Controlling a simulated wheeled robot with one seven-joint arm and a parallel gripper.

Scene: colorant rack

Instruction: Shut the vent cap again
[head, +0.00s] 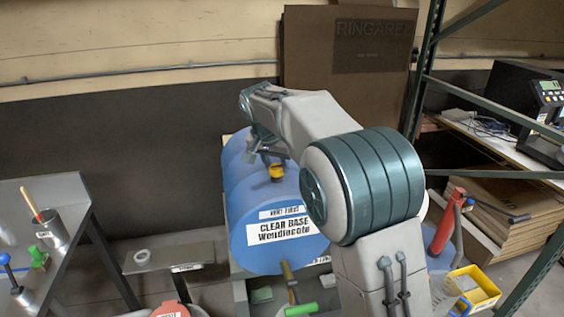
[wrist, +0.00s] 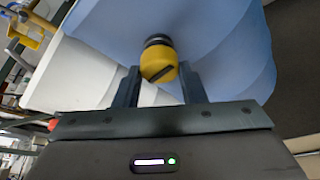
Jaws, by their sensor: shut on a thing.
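The yellow vent cap (head: 276,171) sits on top of the blue drum (head: 262,195), which lies on its side with a "CLEAR BASE" label on its end. In the wrist view the vent cap (wrist: 158,60) has a dark slanted bar on its face and a black collar behind it, against the drum (wrist: 215,40). My gripper (wrist: 160,72) has one finger on each side of the cap and is shut on it. In the head view my gripper (head: 262,153) is at the cap, partly hidden by its own wrist. Whether the cap is fully seated cannot be told.
A brass tap (head: 288,272) with a green handle is low on the drum's end. A grey bench (head: 45,245) with a can stands at left. A dark metal shelf frame (head: 424,75) and a yellow bin (head: 475,290) are at right. A brown board (head: 345,60) stands behind.

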